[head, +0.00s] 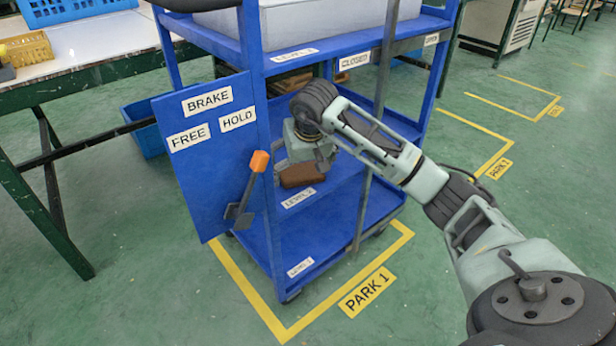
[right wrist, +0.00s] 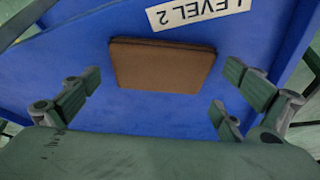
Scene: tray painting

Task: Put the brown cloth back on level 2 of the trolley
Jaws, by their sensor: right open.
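The brown cloth (head: 302,174) lies folded on level 2 of the blue trolley (head: 258,100), just behind the LEVEL 2 label (head: 298,197). In the right wrist view the cloth (right wrist: 160,66) lies flat on the blue shelf beside the upside-down LEVEL 2 label (right wrist: 198,9). My right gripper (head: 312,160) reaches in over level 2, close to the cloth. Its fingers (right wrist: 158,95) are spread wide with nothing between them, and the cloth lies beyond them, apart. My left gripper is not in view.
A grey upright bar (head: 364,205) stands at the trolley's front, beside my right arm. The brake panel (head: 205,160) with an orange-tipped lever (head: 259,162) is on the left. Brown items (head: 290,83) lie on a higher shelf. A work table (head: 90,60) stands left.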

